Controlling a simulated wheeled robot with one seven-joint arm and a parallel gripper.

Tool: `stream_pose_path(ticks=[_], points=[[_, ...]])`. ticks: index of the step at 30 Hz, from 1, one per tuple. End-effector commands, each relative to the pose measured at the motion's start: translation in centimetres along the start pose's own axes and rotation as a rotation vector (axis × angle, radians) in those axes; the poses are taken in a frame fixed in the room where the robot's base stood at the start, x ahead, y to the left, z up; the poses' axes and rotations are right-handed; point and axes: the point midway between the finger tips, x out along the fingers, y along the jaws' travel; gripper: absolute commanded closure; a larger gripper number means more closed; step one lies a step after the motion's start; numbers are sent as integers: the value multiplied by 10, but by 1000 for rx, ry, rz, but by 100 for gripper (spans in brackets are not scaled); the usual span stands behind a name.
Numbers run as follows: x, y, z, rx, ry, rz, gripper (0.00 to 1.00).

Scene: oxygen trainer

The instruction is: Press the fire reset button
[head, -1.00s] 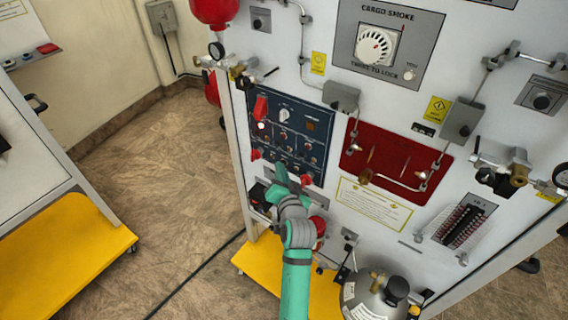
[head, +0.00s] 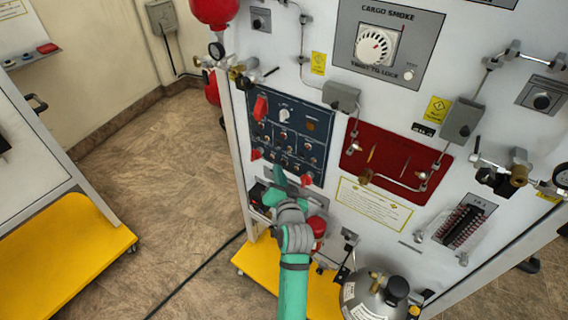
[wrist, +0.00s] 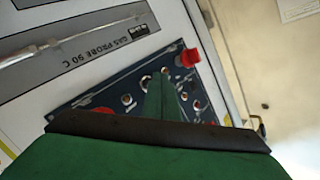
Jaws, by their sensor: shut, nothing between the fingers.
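The dark blue control panel (head: 297,118) is on the left part of the white trainer board, with small knobs, switches and red guarded switches. I cannot read its labels, so I cannot tell which control is the fire reset button. My gripper (head: 279,172) is at the lower edge of this panel in the head view, shut and empty, hiding a little of it. In the wrist view my green fingers (wrist: 163,98) are together over the panel (wrist: 122,83) and hide its middle. Contact cannot be told.
A red guard (head: 260,107) is at the panel's upper left; another (head: 306,180) is at its lower right. A red panel (head: 395,160) is to the right. A grey gas cylinder (head: 375,300) stands below.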

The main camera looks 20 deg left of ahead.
Motion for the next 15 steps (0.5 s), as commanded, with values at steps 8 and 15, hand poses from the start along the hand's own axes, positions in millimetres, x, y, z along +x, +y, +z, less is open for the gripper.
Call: stream_pose_path(ticks=[8,15], points=[[-1,-1,2,0,-1,0,100],[-15,-11,12,0,-2,-1,100]])
